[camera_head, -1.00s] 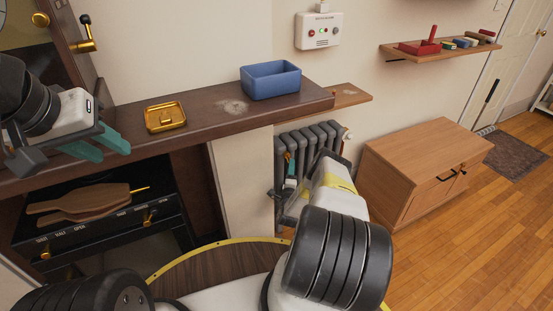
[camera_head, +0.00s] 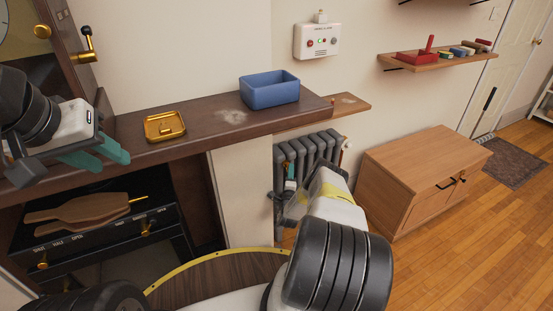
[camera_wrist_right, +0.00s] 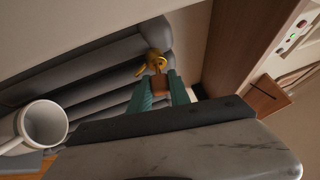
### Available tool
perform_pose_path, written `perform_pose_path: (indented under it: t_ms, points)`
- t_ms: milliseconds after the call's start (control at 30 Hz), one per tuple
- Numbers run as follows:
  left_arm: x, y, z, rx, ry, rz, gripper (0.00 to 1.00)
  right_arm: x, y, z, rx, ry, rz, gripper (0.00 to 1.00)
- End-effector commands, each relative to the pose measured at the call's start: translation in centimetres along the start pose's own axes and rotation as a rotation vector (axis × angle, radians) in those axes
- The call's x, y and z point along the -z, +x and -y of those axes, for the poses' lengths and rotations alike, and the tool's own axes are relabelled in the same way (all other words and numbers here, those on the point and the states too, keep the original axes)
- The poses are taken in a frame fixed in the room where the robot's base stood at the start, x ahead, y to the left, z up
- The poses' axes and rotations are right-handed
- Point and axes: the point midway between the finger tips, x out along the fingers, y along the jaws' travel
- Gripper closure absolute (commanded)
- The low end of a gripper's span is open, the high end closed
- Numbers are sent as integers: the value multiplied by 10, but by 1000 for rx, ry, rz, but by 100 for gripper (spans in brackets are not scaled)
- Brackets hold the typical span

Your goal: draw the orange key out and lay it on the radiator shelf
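The orange key (camera_wrist_right: 160,87) shows in the right wrist view as a small orange-brown block in front of a brass fitting (camera_wrist_right: 155,60) on the grey radiator (camera_wrist_right: 95,65). The teal fingers of my right gripper (camera_wrist_right: 161,90) are close together on both sides of it and appear to touch it. In the head view my right gripper (camera_head: 290,185) is at the radiator's left end, mostly hidden by my wrist. The radiator shelf (camera_head: 348,103) is a small wooden board above the radiator. My left gripper (camera_head: 98,153) is open and empty before the mantel.
The dark mantel (camera_head: 200,128) carries a brass tray (camera_head: 164,126) and a blue bin (camera_head: 270,90). An alarm box (camera_head: 318,41) hangs above. A wooden cabinet (camera_head: 420,160) stands right of the radiator. A white mug (camera_wrist_right: 42,122) shows in the right wrist view.

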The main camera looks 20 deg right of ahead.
Motion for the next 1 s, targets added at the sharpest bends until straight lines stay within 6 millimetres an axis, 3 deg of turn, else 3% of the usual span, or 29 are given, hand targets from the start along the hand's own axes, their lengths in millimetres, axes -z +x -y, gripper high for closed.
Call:
perform_pose_path:
  t_ms: [1000]
  points:
    - [0,0,0,0,0,0,64,11,-17,4,0,-1,0,100]
